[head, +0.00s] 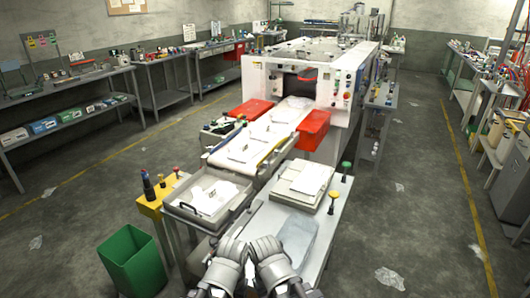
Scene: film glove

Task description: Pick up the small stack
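A low stack of flat white sheets (303,178) lies on the right part of the grey front table (327,232). Loose white film pieces (211,196) lie in a metal tray (178,207) at the end of the conveyor. I cannot tell for sure which of these is the small stack. A pale, see-through sheet or bag (297,236) lies near the table's front. My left gripper (232,245) and my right gripper (265,246) are side by side at the table's front edge, left of that sheet. Their fingers are too small to read, and I see nothing clearly held.
A conveyor (233,163) carrying white pieces runs back to a white machine (310,85) with red side trays (313,128). A green bin (133,262) stands on the floor at left. A yellow stand (157,190) with buttons is beside the tray. Floor on both sides is mostly free.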

